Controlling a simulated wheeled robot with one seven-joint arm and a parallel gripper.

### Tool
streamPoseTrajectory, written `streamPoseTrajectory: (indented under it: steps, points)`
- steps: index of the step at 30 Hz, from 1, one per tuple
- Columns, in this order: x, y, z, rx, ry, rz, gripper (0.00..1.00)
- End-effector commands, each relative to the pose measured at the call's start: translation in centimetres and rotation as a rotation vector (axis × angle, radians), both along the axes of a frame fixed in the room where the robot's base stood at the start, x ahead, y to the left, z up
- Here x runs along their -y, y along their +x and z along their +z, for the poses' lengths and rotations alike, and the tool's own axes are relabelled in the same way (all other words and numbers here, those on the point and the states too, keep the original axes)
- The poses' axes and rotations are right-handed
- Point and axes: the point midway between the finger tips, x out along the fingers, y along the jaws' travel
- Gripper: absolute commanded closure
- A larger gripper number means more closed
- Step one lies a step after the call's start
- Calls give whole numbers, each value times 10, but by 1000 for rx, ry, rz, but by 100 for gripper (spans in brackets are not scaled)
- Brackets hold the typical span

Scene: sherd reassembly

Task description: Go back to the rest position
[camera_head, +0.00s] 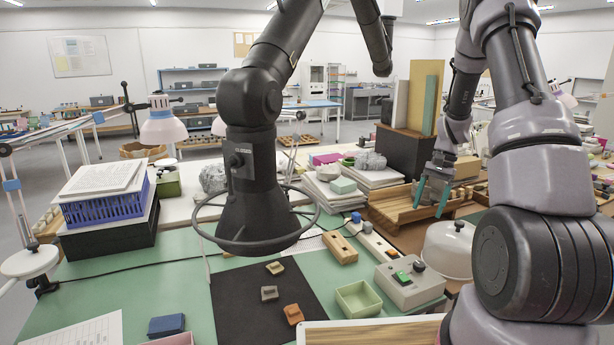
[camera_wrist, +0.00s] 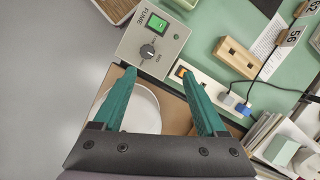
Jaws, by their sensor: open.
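My gripper (camera_head: 432,197) is raised at the right in the head view, with its two teal fingers spread apart. The gripper also shows in the wrist view (camera_wrist: 157,73), with nothing between its fingers. In the head view it is in front of or above a slatted wooden rack (camera_head: 388,208); I cannot tell the gap. Three small sherds, a tan one (camera_head: 275,268), a grey one (camera_head: 269,293) and an orange one (camera_head: 293,314), lie apart on a dark mat (camera_head: 232,305).
A dark hood with a ring (camera_head: 252,238) hangs over the bench's middle. A grey switch box (camera_head: 409,287), a white dome (camera_head: 449,249), a green tray (camera_head: 357,299) and a wooden block (camera_head: 340,248) stand right of the mat. A blue basket (camera_head: 105,207) is at left.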

Motion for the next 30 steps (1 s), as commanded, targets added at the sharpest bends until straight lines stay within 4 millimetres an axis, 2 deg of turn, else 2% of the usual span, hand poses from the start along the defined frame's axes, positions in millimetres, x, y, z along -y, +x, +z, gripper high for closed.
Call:
streamPoseTrajectory:
  steps: [1,6,11,15,22,25,30]
  points:
    - [-9,-1,30,47,-7,16,26]
    - [-39,-17,111,183,-32,67,26]
    - [-65,-46,176,311,-56,117,26]
    - [-88,-79,224,423,-77,162,26]
    - [-119,-145,279,608,-112,231,26]
    - [-129,-175,295,687,-129,261,26]
    - [-140,-215,307,793,-152,299,26]
